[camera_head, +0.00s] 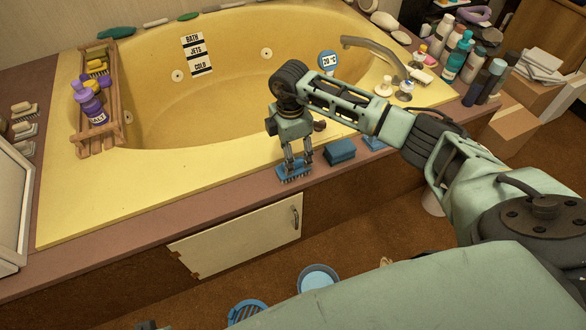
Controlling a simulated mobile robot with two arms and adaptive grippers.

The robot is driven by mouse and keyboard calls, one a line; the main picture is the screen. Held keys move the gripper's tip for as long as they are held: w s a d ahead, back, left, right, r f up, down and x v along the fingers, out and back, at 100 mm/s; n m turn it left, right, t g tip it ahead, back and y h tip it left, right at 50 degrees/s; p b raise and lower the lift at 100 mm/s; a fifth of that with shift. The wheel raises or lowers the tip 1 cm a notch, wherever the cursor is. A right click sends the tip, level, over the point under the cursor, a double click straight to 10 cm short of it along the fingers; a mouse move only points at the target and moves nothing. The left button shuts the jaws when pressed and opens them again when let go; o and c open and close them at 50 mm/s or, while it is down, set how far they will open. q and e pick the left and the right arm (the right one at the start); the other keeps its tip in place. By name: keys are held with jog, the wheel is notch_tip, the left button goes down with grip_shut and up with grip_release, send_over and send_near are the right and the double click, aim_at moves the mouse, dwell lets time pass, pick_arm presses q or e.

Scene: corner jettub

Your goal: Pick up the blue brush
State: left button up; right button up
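The blue brush (293,173) is at the front edge of the tub's brown ledge, its bristles facing down. My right gripper (296,162) points down directly over it, with its two fingers apart and their tips at the brush. I cannot tell whether the fingers press on the brush or only stand around it. I cannot tell whether the brush rests on the ledge or is slightly raised.
A blue block (340,151) and another blue item (374,143) lie right of the brush. The yellow tub (200,120) is behind. A wooden caddy (98,140) holds a purple bottle at left. Several bottles (459,56) stand at right. A blue bucket (318,279) is on the floor.

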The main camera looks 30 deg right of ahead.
jog(key=f, duration=0.2)
jog(key=f+b, duration=0.1)
jog(key=f, duration=0.2)
jog(key=shift+s+d+f, duration=0.1)
jog(key=shift+d+f, duration=0.15)
jog(key=shift+f, duration=0.55)
pick_arm(q)
jog(key=v, duration=0.3)
jog(key=w+v, duration=0.1)
jog(key=v, duration=0.1)
jog(key=shift+s+a+r, duration=0.1)
jog(key=shift+s+r, duration=0.05)
jog(key=shift+r, duration=0.35)
pick_arm(e)
jog(key=shift+c, duration=0.5)
jog(key=c, duration=1.2)
jog(key=shift+r, duration=0.15)
